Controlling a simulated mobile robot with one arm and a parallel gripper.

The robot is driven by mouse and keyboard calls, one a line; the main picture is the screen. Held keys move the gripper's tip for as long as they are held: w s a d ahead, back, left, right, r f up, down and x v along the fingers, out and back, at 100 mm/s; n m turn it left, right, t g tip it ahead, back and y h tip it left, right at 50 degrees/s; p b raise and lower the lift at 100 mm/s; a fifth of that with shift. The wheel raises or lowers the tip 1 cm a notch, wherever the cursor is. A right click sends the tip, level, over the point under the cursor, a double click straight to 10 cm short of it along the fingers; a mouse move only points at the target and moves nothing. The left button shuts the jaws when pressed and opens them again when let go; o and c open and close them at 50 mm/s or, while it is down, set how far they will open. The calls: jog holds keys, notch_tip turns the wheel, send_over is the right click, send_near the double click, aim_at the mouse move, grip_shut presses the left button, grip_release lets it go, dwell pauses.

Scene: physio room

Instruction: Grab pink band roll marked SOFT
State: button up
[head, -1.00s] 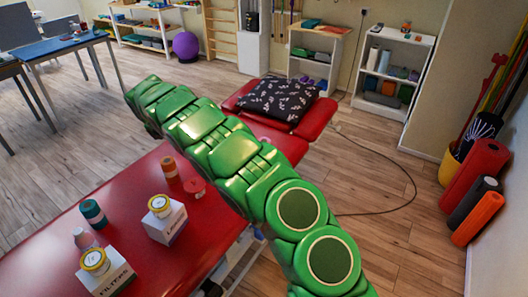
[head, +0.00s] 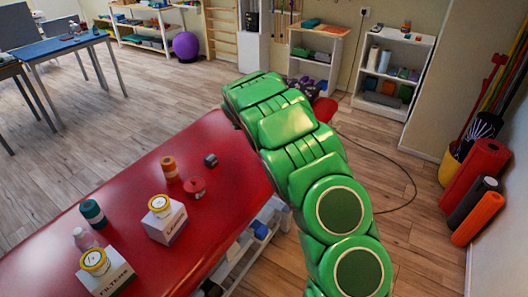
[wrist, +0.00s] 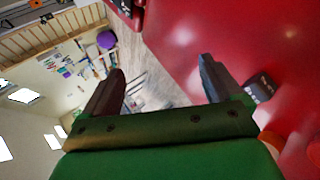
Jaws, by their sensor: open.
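No SOFT marking is readable in either view. On the red treatment table (head: 130,210) a pale pink bottle-like item (head: 84,238) stands at the left, beside a teal roll (head: 92,213). An orange-brown roll (head: 169,168) stands farther back, with a small red round item (head: 195,187) in front of it. I cannot tell whether any of these is the pink band roll. My gripper (wrist: 162,75) is open and empty in the wrist view, near the table's edge. In the head view my arm hides it.
Two white boxes, one (head: 165,221) nearer the middle and one marked FILTERS (head: 107,276), carry yellow-lidded jars. A small dark cube (head: 210,160) lies at the table's back, also in the wrist view (wrist: 261,87). The table's back left is bare. A cable (head: 400,180) lies on the floor.

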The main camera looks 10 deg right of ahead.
jog(key=s+d+m+t+y, duration=0.3)
jog(key=s+d+m+y, duration=0.1)
jog(key=s+d+m, duration=0.8)
notch_tip(320, 180, down, 12)
jog(key=m, duration=0.1)
jog(key=shift+x, duration=4.45)
jog(key=shift+d, duration=0.1)
jog(key=c, duration=1.3)
jog(key=shift+o, duration=0.2)
